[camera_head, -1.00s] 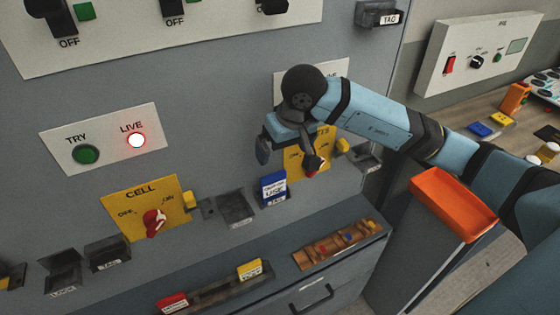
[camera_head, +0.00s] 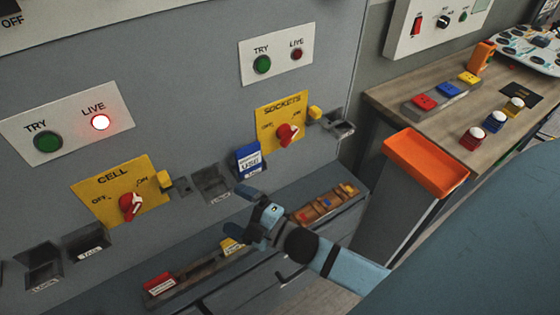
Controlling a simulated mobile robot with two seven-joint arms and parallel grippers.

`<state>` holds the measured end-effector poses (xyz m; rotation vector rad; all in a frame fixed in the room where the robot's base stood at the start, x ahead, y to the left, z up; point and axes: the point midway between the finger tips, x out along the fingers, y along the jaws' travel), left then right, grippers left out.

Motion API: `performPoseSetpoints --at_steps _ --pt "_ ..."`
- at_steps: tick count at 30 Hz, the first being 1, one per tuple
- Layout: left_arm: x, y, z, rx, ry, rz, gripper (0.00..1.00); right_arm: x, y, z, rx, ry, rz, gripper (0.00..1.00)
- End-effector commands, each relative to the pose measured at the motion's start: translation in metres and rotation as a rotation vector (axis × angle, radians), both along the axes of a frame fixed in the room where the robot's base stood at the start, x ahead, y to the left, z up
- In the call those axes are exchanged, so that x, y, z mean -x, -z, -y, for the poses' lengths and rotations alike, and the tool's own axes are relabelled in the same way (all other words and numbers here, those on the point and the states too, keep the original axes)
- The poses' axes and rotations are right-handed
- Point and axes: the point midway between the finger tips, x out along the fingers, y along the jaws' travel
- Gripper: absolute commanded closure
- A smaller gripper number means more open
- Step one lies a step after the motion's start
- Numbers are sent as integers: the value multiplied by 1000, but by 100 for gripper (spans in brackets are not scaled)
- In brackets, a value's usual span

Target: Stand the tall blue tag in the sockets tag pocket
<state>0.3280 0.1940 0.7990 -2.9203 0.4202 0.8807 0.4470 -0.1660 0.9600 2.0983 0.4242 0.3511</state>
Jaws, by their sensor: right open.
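The tall blue tag (camera_head: 249,156) stands upright, with white lettering on its face. Its lower end is in a small dark pocket (camera_head: 254,173) on the grey cabinet front, below and left of the yellow SOCKETS plate (camera_head: 281,121). The pocket's label is too small to read surely. My right gripper (camera_head: 242,210) is open and empty, below the blue tag and apart from it, in front of the ledge. My left gripper is out of view.
An empty dark pocket (camera_head: 212,184) is left of the blue tag. A ledge tray (camera_head: 196,268) holds a red tag (camera_head: 160,284) and a yellow tag (camera_head: 232,245), the latter partly behind my gripper. An orange tray (camera_head: 427,160) stands right; a wooden bench (camera_head: 398,98) is behind it.

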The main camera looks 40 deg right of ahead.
Motion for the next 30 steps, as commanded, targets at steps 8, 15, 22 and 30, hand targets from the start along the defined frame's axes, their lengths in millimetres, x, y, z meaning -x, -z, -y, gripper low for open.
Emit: performPoseSetpoints --at_steps 8,15,22,30 --pt "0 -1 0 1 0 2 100 100 144 28 -653 340 -830 0" --pt "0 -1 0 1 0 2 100 120 161 28 -750 400 -945 0" --pt "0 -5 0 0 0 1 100 119 157 28 -746 397 -940 0" --pt "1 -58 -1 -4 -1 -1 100 119 101 30 -745 400 -935 0"
